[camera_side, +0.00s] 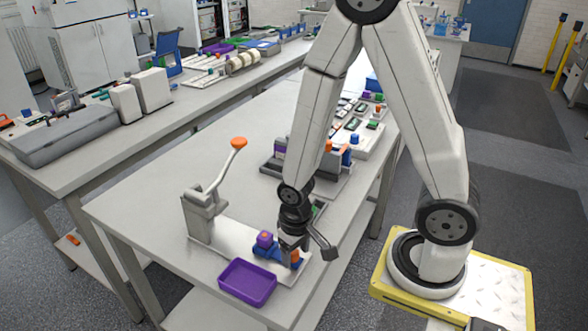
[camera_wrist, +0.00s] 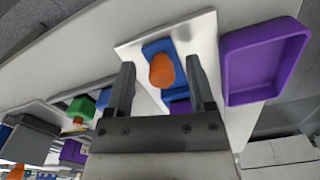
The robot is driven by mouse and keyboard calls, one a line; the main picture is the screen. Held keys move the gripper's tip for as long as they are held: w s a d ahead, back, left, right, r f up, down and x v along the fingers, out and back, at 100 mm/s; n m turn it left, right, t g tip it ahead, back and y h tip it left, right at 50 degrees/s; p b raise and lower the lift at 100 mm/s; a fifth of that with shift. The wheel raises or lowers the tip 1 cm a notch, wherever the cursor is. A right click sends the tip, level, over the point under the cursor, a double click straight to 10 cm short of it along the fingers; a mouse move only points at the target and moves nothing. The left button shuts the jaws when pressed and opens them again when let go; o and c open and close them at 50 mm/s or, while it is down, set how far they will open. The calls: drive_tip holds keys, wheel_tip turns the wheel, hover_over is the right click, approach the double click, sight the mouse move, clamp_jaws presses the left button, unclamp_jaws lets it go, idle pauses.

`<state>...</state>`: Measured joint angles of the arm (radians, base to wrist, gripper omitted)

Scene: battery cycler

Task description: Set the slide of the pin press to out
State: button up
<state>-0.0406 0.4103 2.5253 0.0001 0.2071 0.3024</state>
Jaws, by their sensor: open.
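The pin press stands at the near end of the table. It has a grey post (camera_side: 202,214), a raised lever with an orange ball (camera_side: 239,143), and a pale base plate (camera_side: 232,238). Its blue slide (camera_side: 263,251) lies on the plate, with a purple block (camera_side: 264,238) on it and an orange knob (camera_side: 295,257) at its right end. In the wrist view the orange knob (camera_wrist: 162,71) shows between the two fingers of my open gripper (camera_wrist: 160,64), with a gap on each side. The blue slide (camera_wrist: 155,48) lies beneath. My gripper (camera_side: 291,245) partly hides the slide's right end.
A purple tray (camera_side: 248,283) sits close beside the press at the table's near edge; it also shows in the wrist view (camera_wrist: 238,73). A grey fixture with coloured blocks (camera_side: 272,165) stands farther back. The table left of the lever is clear.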

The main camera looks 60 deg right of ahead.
drive_tip(key=shift+r, duration=3.75)
drive_tip(key=w+r+n+t, duration=0.1)
drive_tip(key=w+d+r+n+t, duration=0.1)
drive_tip(key=w+n, duration=0.1)
drive_tip(key=shift+w+r+t, duration=0.1)
drive_tip(key=shift+r+t, duration=0.2)
drive_tip(key=shift+r, duration=0.05)
